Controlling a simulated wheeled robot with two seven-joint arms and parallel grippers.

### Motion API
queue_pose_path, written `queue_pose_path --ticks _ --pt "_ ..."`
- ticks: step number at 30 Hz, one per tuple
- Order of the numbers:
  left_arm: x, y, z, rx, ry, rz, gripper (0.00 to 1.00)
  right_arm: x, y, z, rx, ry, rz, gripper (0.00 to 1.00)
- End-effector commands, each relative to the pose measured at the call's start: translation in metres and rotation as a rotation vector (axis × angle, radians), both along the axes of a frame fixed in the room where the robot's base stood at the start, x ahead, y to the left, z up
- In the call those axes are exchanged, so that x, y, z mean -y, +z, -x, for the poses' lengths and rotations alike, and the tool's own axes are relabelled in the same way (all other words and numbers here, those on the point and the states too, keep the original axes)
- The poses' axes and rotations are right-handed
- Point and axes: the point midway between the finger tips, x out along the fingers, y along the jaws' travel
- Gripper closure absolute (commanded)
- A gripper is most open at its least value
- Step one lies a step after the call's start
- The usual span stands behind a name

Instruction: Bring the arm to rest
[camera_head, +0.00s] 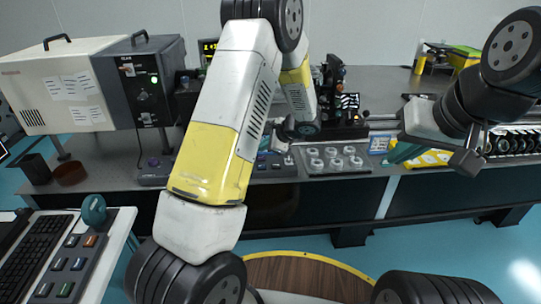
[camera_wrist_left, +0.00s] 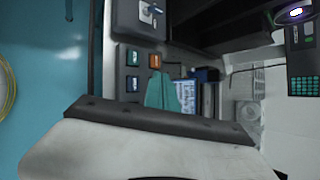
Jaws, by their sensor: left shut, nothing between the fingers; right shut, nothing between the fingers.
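My left arm (camera_head: 228,120), white and yellow, rises through the middle of the head view and bends down over the bench. Its far end is mostly hidden behind its own links. In the left wrist view, part of my left gripper (camera_wrist_left: 160,122) crosses the lower picture as a dark bar and a pale body; it is shut, with nothing seen held. My right gripper (camera_head: 467,158) hangs at the right of the head view, in front of the bench. It is shut and empty.
The long grey bench (camera_head: 110,180) carries a beige and dark instrument box (camera_head: 140,85), a tray of round pale parts (camera_head: 335,160) and a row of dark optics (camera_head: 515,142). A keyboard (camera_head: 35,250) lies at lower left. Blue floor (camera_head: 440,250) is open at lower right.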

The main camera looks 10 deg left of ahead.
Motion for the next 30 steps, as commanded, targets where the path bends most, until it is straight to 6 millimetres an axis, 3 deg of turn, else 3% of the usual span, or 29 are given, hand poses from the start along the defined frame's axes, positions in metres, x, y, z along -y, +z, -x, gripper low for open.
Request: queue_pose_path --ticks 17,20,23,30 --pt "-0.002 0.006 0.003 0.008 0.019 0.014 1.0 0.0 0.0 0.0 0.0 0.0 0.0 1.0" --pt "-0.009 0.026 0.015 0.031 0.082 0.066 1.0 0.0 0.0 0.0 0.0 0.0 0.0 1.0" --pt "-0.019 0.059 0.04 0.068 0.19 0.162 1.0 0.0 0.0 0.0 0.0 0.0 0.0 1.0" --pt "-0.029 0.132 0.122 0.169 0.478 0.462 1.0 0.0 0.0 0.0 0.0 0.0 0.0 1.0"
